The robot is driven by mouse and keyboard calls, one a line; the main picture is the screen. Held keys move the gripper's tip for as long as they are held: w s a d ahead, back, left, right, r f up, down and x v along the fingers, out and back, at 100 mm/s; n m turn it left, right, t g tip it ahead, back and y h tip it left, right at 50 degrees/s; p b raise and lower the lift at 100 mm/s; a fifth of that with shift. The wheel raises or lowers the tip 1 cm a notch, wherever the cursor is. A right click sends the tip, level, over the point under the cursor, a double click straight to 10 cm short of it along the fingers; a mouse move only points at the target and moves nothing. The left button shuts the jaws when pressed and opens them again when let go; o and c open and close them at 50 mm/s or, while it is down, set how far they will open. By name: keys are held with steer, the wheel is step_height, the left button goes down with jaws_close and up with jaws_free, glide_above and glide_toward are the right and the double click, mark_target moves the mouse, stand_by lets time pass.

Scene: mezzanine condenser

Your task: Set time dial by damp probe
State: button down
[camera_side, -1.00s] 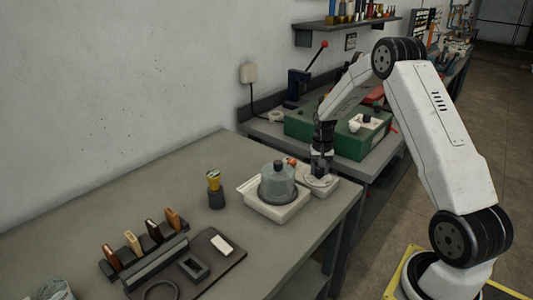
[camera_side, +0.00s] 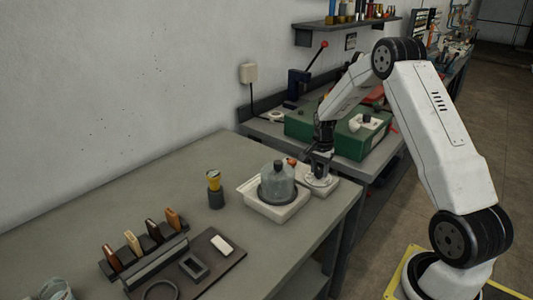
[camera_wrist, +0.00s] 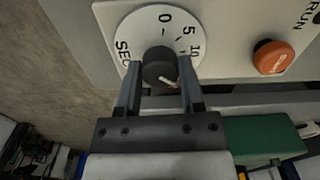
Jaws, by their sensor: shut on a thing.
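In the wrist view the time dial shows as a round white scale plate (camera_wrist: 133,33) with the marks 0, 5, 10 and "SEC". Its dark round knob (camera_wrist: 159,66) has a pale, red-tipped pointer aimed to the lower right, past the 10 mark. My gripper (camera_wrist: 160,80) is shut on the knob, one finger on each side. In the side view my gripper (camera_side: 320,177) reaches down onto the white control box (camera_side: 325,189), and hides the dial. A yellow-topped device (camera_side: 213,180), possibly the damp probe, stands upright in a dark holder on the bench.
An orange button (camera_wrist: 271,57) sits right of the dial, by the word "RUN". A glass dome (camera_side: 277,180) on a white base (camera_side: 265,209) stands beside the box. A tool rack (camera_side: 150,262) and dark mat (camera_side: 221,262) lie front left. The bench's back left is clear.

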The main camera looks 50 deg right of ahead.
mark_target(319, 170)
steer(key=shift+a, duration=0.1)
steer(key=shift+c, duration=1.1)
jaws_free()
steer(key=shift+r, duration=3.95)
steer(key=s+a+n+t, duration=0.1)
steer(key=s+a+n, duration=0.3)
steer(key=a, duration=0.5)
steer(key=s+a+n, duration=0.5)
steer(key=a+n, duration=0.2)
steer(key=a, duration=0.2)
steer(key=s+a+n+t, duration=0.1)
steer(key=s+a+n, duration=0.3)
steer(key=a, duration=0.5)
steer(key=shift+s+a+n+t, duration=0.2)
steer(key=shift+a+n+t, duration=0.15)
steer(key=shift+n, duration=0.75)
